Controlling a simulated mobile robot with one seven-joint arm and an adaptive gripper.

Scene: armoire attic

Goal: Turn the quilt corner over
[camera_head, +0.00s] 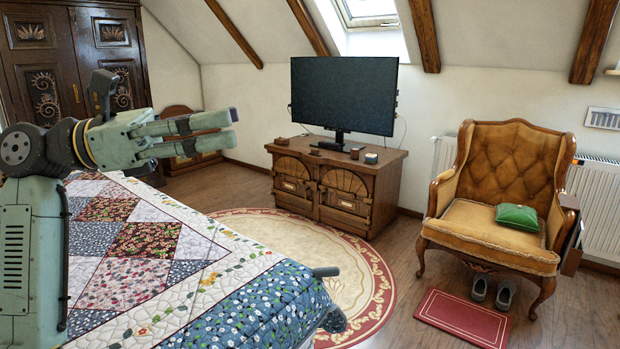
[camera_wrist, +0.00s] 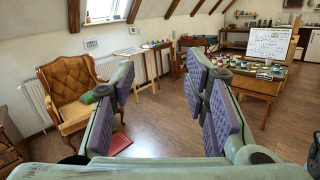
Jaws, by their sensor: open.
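The patchwork quilt (camera_head: 130,265) lies over the bed at the lower left of the head view. It has floral patches, a white border with flowers and a blue floral edge. Its near right corner (camera_head: 285,290) lies at the bed's end, with the blue edge hanging down; no part looks folded over. The quilt is not visible in the wrist view. My gripper (camera_head: 234,127) is in the air above the quilt's far part, pointing right and level. In the wrist view, my gripper (camera_wrist: 160,80) has its purple-padded fingers spread wide with nothing between them.
A TV (camera_head: 344,95) stands on a wooden cabinet (camera_head: 335,190) beyond a round rug (camera_head: 370,270). An armchair (camera_head: 495,240) with a green cushion (camera_head: 517,217) stands right. A table (camera_wrist: 255,85) with small pots stands right in the wrist view.

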